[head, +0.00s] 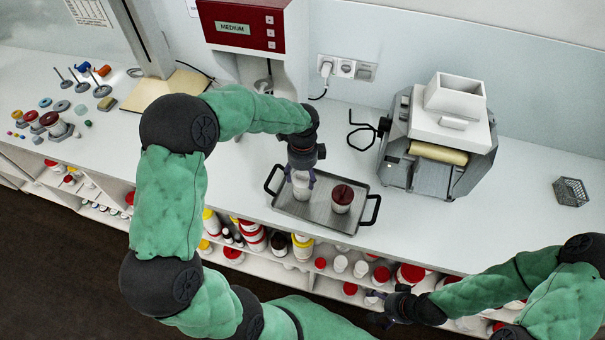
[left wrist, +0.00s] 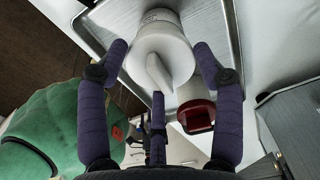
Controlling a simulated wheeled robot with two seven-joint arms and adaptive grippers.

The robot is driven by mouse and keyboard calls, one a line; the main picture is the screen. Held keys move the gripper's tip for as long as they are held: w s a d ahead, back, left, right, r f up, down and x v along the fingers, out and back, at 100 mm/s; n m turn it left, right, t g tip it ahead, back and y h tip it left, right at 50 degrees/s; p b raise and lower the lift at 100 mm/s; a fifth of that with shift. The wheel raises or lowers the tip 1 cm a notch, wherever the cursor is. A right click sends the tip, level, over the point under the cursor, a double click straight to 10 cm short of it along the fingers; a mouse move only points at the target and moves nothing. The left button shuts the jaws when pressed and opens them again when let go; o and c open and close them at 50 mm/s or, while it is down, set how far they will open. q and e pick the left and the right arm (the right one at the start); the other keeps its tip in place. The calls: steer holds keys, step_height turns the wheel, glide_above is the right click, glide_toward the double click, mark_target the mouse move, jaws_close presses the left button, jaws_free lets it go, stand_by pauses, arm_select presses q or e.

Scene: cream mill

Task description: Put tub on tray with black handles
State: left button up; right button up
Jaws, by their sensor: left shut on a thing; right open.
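A grey tray with black handles (head: 318,213) lies on the white counter; its surface also shows in the left wrist view (left wrist: 222,22). A white tub (head: 302,187) is at the tray's left part, under my left gripper (head: 303,172). In the left wrist view the white tub (left wrist: 162,52) is between the purple fingers of my left gripper (left wrist: 160,75), which is shut on it. I cannot tell whether the tub's base touches the tray. A second tub with a dark red lid (head: 342,197) stands on the tray to the right. My right gripper (head: 395,308) is open, low in front of the shelves.
A grey machine with a white hopper (head: 445,140) stands right of the tray. A red-fronted machine (head: 243,25) stands behind it. A wire basket (head: 570,192) is at the far right. Several weights and small items (head: 55,122) lie at the left. Shelves below hold many tubs.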

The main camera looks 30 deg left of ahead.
arm_select(q)
steer(key=shift+f, duration=0.55)
stand_by(1.2)
steer(key=o, duration=0.8)
steer(key=shift+o, duration=0.2)
steer(key=shift+o, duration=0.6)
steer(key=shift+r, duration=0.1)
steer(key=shift+r+p, duration=1.95)
steer(key=shift+r, duration=0.5)
